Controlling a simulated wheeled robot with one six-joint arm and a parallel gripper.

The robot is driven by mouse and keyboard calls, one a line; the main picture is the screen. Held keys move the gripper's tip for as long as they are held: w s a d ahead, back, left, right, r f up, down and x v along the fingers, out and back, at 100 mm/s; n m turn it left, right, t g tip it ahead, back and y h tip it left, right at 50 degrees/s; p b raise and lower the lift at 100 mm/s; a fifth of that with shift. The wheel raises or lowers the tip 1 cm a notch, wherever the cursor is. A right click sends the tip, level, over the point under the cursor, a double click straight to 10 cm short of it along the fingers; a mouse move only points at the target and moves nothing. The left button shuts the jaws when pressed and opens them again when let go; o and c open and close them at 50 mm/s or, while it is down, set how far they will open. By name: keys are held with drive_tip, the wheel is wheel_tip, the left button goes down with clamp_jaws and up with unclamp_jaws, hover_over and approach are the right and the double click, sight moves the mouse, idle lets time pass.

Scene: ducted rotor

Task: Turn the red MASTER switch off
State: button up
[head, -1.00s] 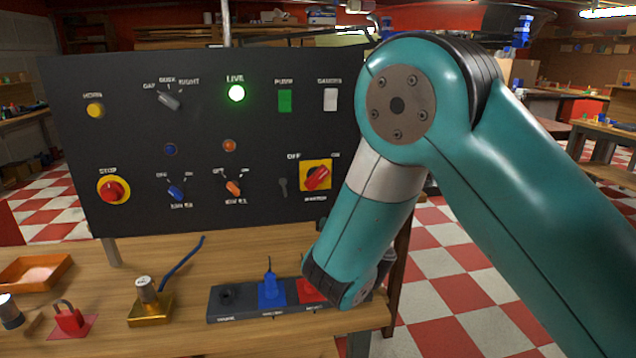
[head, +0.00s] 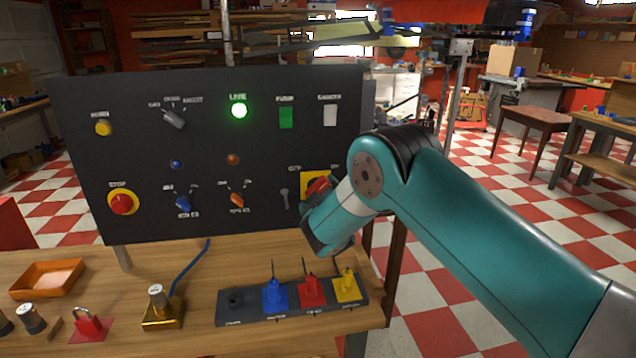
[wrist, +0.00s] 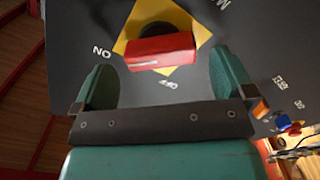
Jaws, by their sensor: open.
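The MASTER switch is a red handle (head: 317,186) on a yellow square plate (head: 308,177) at the right side of the black panel. My wrist partly covers it in the head view. In the wrist view the red handle (wrist: 160,50) lies nearly crosswise on its yellow plate (wrist: 190,20), with ON printed at left and OFF below. Its white mark is on the ON side. My gripper (wrist: 165,75) is open in front of the switch, one finger toward each end of the handle. Both fingers look apart from it.
The black panel (head: 270,140) also carries a lit green LIVE lamp (head: 239,111), a red STOP button (head: 121,204), and blue (head: 183,204) and orange (head: 237,199) knobs. Below, a socket strip (head: 250,314) with coloured plugs lies on the bench.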

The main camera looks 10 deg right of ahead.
drive_tip(key=shift+w, duration=1.3)
drive_tip(key=shift+c, duration=0.2)
drive_tip(key=c, duration=0.8)
